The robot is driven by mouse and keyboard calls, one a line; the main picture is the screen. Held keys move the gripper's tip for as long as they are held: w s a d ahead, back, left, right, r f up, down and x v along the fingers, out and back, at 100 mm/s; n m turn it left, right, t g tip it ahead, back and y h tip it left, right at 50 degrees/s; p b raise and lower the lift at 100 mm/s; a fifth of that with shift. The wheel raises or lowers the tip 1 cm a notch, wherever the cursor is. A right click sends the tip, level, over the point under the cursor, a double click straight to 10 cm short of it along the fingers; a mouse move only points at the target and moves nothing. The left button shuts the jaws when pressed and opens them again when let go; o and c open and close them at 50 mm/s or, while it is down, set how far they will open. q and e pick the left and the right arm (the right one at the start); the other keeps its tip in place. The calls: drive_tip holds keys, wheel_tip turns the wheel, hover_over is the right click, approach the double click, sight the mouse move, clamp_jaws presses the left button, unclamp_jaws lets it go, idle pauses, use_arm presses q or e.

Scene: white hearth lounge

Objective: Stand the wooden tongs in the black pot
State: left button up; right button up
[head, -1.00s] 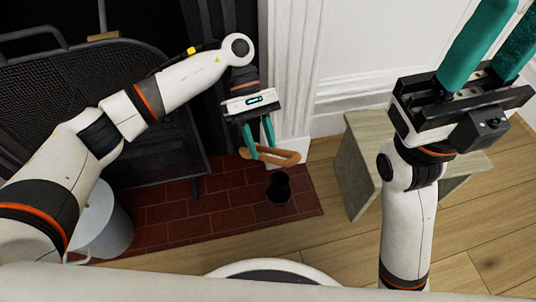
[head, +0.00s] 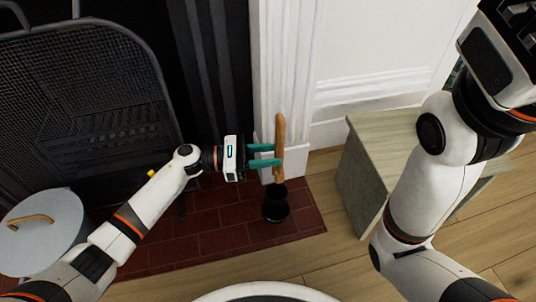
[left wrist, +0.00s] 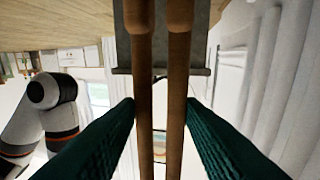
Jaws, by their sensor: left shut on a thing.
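The wooden tongs (head: 280,135) stand nearly upright in the head view. My left gripper (head: 278,156), come in from the left, is shut on them. The black pot (head: 276,207) stands on the red brick hearth, directly below the tongs in the picture. The tongs' lower end meets the pot's rim in the picture; I cannot tell if it is above or inside the mouth. In the left wrist view, both arms of the tongs (left wrist: 178,100) run between my teal fingers. Of my right gripper only the body shows at the top right; its fingers are out of frame.
The brick hearth (head: 215,240) is clear around the pot. A black mesh fire screen (head: 80,100) stands behind left, a lidded grey bucket (head: 45,245) at the left. A white pilaster (head: 290,60) rises behind the tongs. A grey-green stool (head: 375,165) stands right.

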use_arm(q)
wheel_tip(320, 180, down, 8)
drive_tip(key=b, duration=0.5)
drive_tip(key=shift+b, duration=0.35)
drive_tip(key=shift+f, duration=0.5)
drive_tip(key=shift+c, duration=0.9)
drive_tip(key=shift+s+f+b, duration=0.15)
drive_tip(key=shift+f+b, duration=0.15)
drive_tip(key=shift+f, duration=0.65)
clamp_jaws()
drive_tip(key=shift+f, duration=1.2)
drive_tip(key=shift+w, duration=0.2)
drive_tip(key=o, duration=1.3)
unclamp_jaws()
drive_tip(key=shift+c, duration=0.2)
